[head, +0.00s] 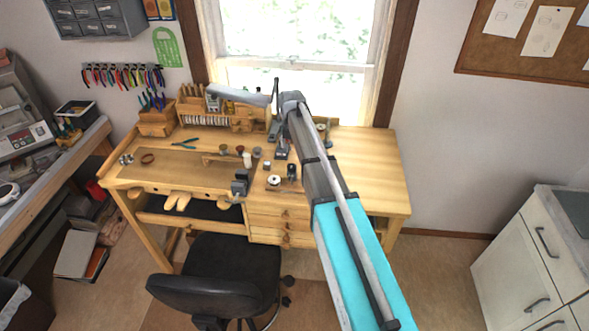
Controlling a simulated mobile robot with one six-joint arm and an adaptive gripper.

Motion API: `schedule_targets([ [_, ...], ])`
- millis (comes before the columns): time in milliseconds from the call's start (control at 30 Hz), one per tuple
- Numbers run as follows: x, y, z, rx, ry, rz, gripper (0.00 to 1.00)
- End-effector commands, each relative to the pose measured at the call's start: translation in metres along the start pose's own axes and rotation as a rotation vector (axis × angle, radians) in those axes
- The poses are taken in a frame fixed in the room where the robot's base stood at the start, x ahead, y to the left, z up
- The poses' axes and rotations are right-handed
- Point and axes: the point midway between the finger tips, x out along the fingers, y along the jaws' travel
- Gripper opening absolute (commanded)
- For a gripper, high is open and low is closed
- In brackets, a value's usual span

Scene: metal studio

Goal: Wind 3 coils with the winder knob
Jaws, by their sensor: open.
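My arm reaches from the lower right across the wooden workbench (365,165). At its far end, what seems to be my gripper (281,152) points down just above the bench top, small and partly hidden by the arm. Its jaws are open, and I see nothing held in them. A small dark upright device (291,172) and a pale round spool-like piece (273,180) stand in front of it. I cannot tell which piece is the winder or its knob. No wound coil can be made out.
A grey vise-like block (240,183) sits at the bench's front edge. Several small pots and pliers (186,144) lie to the left. Wooden tool racks (192,106) stand at the back left. The bench's right side is clear. A black chair (228,275) stands in front.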

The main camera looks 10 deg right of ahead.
Motion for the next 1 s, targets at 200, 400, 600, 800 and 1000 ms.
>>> schedule_targets([
  [200, 0.021, 0.000, 0.000, 0.000, 0.000, 0.000, 0.81],
  [400, 0.036, 0.000, 0.000, -0.001, 0.000, 0.000, 0.81],
  [600, 0.051, 0.001, 0.000, -0.001, 0.000, 0.000, 0.81],
  [800, 0.066, 0.001, 0.000, -0.001, 0.000, 0.000, 0.81],
  [1000, 0.080, 0.001, 0.000, -0.001, 0.000, 0.000, 0.81],
])
